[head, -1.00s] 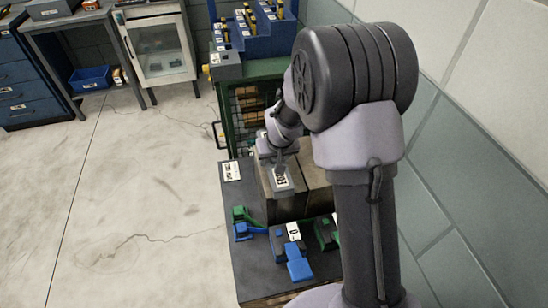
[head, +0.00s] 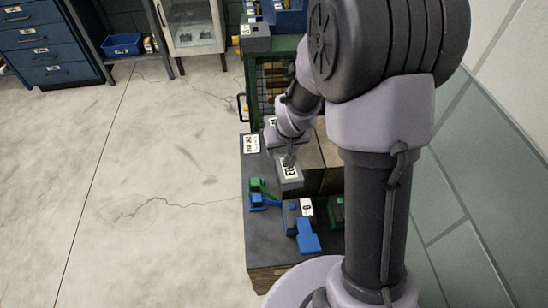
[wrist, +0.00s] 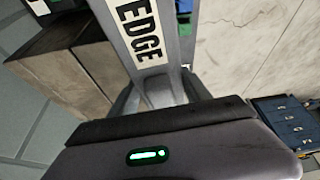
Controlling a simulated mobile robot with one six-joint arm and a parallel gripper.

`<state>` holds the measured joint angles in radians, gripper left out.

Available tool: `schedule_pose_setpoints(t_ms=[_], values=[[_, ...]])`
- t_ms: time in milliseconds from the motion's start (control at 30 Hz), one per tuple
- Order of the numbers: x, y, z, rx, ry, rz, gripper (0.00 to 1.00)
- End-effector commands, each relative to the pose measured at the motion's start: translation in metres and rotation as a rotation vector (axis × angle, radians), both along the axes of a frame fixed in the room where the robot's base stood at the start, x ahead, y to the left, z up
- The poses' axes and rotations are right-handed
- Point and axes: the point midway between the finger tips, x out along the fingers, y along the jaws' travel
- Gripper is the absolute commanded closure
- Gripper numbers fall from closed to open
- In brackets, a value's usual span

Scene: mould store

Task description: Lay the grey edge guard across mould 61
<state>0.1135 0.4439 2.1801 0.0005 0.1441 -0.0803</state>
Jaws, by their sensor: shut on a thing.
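The grey edge guard (head: 289,175) carries a white label reading EDGE in the wrist view (wrist: 148,35). My gripper (head: 288,159) is shut on it from above. In the head view the guard shows in front of the left side of the large brown-grey mould blocks (head: 327,165), which stand on the dark bench top. The wrist view shows block sides (wrist: 55,75) to the left of the guard. I cannot read a number 61 on any block, and cannot tell whether the guard touches one. My arm hides part of the blocks.
Green and blue clamp-like pieces (head: 308,240) lie on the near part of the bench (head: 265,225). A white label (head: 251,143) is at its left edge. A green rack (head: 270,85) stands behind. Open floor (head: 160,170) lies left; a tiled wall (head: 480,180) is right.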

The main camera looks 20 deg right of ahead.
Motion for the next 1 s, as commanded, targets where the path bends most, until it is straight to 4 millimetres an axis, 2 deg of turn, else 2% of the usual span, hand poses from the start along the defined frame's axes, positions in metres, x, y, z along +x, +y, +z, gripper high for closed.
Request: schedule_pose_setpoints(t_ms=[200, 400, 600, 1000], values=[[0.032, -0.035, -0.009, 0.0, 0.0, -0.061, 0.79], [0.049, -0.056, -0.015, 0.0, -0.001, -0.093, 0.79], [0.05, -0.059, -0.015, 0.0, 0.0, -0.096, 0.79], [0.049, -0.058, -0.045, 0.001, 0.002, -0.095, 0.79]])
